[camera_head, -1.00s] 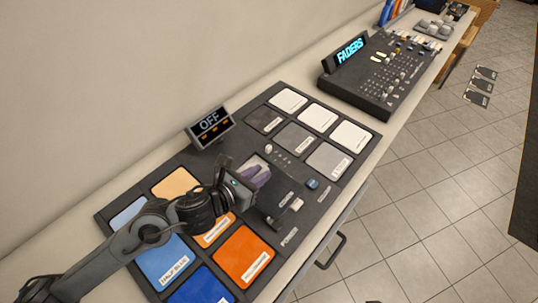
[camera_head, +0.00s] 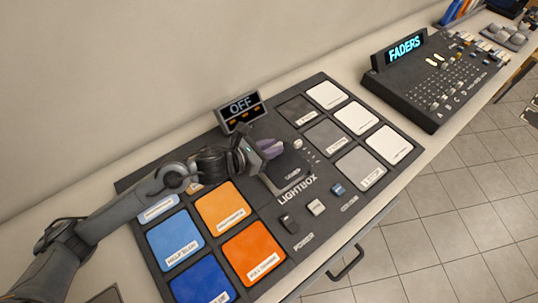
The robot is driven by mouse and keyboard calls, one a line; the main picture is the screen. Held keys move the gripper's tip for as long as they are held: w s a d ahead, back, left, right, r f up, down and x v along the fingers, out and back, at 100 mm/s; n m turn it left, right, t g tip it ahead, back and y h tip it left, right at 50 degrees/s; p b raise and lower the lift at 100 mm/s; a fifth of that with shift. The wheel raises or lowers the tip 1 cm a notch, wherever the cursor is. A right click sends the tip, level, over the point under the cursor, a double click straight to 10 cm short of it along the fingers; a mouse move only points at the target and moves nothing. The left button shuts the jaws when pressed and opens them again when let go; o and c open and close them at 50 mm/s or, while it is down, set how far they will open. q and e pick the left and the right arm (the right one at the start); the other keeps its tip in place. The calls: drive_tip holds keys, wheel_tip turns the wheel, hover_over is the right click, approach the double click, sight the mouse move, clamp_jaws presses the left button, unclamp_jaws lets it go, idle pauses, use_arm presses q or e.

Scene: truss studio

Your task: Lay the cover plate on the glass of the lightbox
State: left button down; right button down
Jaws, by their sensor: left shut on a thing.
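My left gripper (camera_head: 268,147), with purple-grey fingers, is over the middle of the dark control panel (camera_head: 325,187), behind the LIGHTBOX label (camera_head: 297,190). It is shut on a dark square plate, the cover plate (camera_head: 291,170), which lies over the spot of the lightbox glass. The glass itself is hidden under the plate and fingers. I cannot tell whether the plate touches the glass or is just above it. My right gripper is not in view.
An OFF display (camera_head: 241,108) stands close behind my left gripper. Coloured swatches (camera_head: 222,207) are at left, grey and white ones (camera_head: 356,117) at right. Power switches (camera_head: 289,222) sit at the front. A fader console (camera_head: 440,85) stands further right.

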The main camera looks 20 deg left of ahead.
use_arm(q)
drive_tip(key=shift+w+a+f, duration=0.15)
drive_tip(key=shift+a+f, duration=0.15)
drive_tip(key=shift+a, duration=0.1)
drive_tip(key=shift+f+b, duration=0.4)
drive_tip(key=shift+f, duration=1.55)
drive_tip(key=shift+f, duration=0.1)
drive_tip(key=shift+f, duration=0.15)
drive_tip(key=c, duration=1)
unclamp_jaws()
drive_tip(key=shift+d, duration=0.1)
